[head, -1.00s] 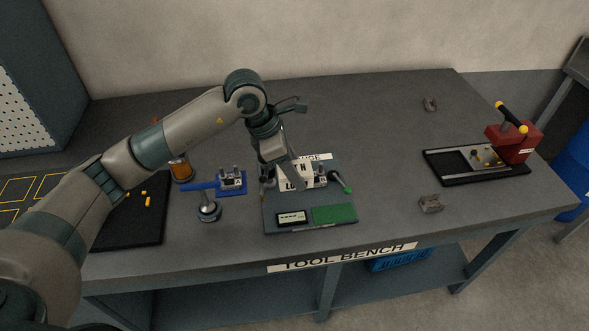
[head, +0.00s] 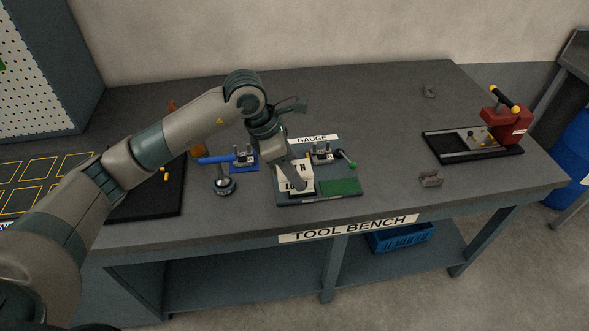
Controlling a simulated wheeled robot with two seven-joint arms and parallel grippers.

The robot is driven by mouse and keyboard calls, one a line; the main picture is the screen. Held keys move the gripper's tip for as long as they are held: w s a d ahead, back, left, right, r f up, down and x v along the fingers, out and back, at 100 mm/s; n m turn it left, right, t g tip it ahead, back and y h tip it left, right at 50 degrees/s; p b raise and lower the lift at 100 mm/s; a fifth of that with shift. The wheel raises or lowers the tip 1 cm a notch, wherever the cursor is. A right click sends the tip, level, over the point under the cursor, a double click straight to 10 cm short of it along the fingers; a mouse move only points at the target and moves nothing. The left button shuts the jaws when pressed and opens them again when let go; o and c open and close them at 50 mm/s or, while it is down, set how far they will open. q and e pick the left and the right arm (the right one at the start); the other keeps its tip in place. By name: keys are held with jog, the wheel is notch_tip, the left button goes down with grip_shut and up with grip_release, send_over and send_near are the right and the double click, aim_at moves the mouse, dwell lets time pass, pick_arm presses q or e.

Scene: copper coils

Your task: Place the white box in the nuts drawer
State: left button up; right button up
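A white box (head: 302,181) with dark printed letters is in my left gripper (head: 297,181), in front of the gauge stand on the bench. The gripper's dark finger crosses the box's face and hides part of the lettering. The box appears held above the gauge base and covers part of it. My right gripper is not in view. No drawer marked for nuts can be made out.
The tool bench (head: 400,205) carries a gauge stand with a green pad (head: 340,187), a blue-handled clamp (head: 243,158), a black mat (head: 140,202) and a red press (head: 507,124). A pegboard cabinet (head: 45,75) stands at the left. A blue bin (head: 400,238) sits below.

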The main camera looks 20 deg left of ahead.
aim_at(290, 189)
pick_arm(q)
jog(key=shift+s+f+m, duration=0.1)
jog(key=shift+s+m, duration=0.2)
jog(key=shift+s, duration=0.05)
jog(key=shift+s+f+m+g, duration=0.15)
jog(key=shift+f+m+g, duration=0.25)
jog(key=shift+f+m, duration=0.1)
jog(key=shift+s+a+f+m+g, duration=0.15)
jog(key=shift+s+f+m, duration=0.15)
jog(key=shift+s+m, duration=0.2)
jog(key=shift+s+f+m+g, duration=0.15)
jog(key=shift+s+f+m, duration=0.15)
jog(key=shift+m, duration=0.2)
jog(key=s+a+f+m+g+y, duration=0.2)
jog(key=s+f+m, duration=0.2)
jog(key=s+m, duration=0.3)
jog(key=s+a+f+m+g+y, duration=0.2)
jog(key=s+m, duration=0.5)
jog(key=m, duration=0.5)
jog(key=shift+a+f+m+g, duration=0.15)
jog(key=shift+f+m+g, duration=0.25)
jog(key=shift+f, duration=1)
